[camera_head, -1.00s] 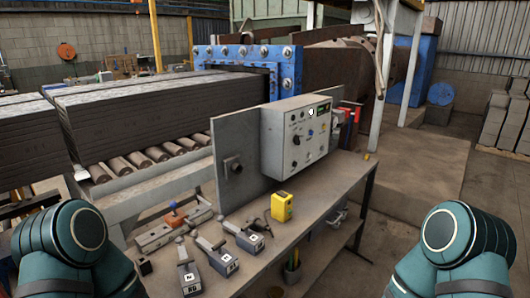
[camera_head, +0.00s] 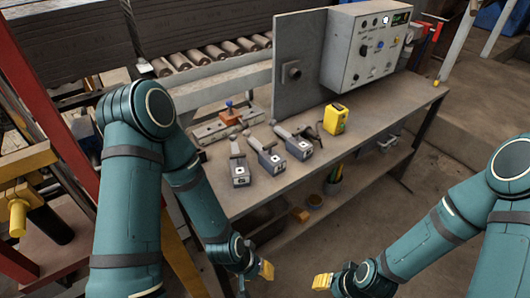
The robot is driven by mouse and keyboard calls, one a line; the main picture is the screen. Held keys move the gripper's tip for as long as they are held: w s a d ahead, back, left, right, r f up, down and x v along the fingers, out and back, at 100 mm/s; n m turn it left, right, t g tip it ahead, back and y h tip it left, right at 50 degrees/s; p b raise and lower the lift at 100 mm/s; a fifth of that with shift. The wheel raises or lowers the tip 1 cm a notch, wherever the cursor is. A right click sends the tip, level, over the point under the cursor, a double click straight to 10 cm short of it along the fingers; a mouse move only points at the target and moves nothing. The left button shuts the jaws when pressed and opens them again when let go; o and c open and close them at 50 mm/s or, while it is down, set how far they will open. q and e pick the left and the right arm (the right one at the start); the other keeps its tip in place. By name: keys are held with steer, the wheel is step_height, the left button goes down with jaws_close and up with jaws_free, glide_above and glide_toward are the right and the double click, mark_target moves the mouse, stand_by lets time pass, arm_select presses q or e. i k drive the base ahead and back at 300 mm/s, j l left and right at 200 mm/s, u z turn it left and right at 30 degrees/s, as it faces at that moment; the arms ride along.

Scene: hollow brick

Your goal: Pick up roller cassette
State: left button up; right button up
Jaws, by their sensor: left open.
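Three grey handled blocks with white labels lie side by side on the workbench: a left one (camera_head: 239,175), a middle one (camera_head: 268,161) and a right one (camera_head: 297,147). I cannot tell which of them, if any, is the roller cassette. My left gripper (camera_head: 258,275) is open, low in front of the bench, apart from the blocks and below the bench top. My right gripper (camera_head: 324,282) is also low in front of the bench, to the right of the left one. Its yellow fingertip shows, but its opening is unclear.
The workbench (camera_head: 350,140) carries a yellow device (camera_head: 334,119), a grey control box (camera_head: 366,45) and a bar with an orange block (camera_head: 231,117). A lower shelf holds small items. A roller conveyor (camera_head: 214,52) runs behind. A red post (camera_head: 50,90) stands left.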

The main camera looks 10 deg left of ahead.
mark_target(270, 160)
steer(key=k+l+u, duration=0.45)
steer(key=k+u, duration=0.1)
steer(key=u, duration=2.05)
steer(key=z, duration=2)
steer(key=i+l+u, duration=0.15)
steer(key=i+l, duration=0.35)
steer(key=i+l+u, duration=0.1)
steer(key=i+l, duration=0.35)
steer(key=l, duration=0.2)
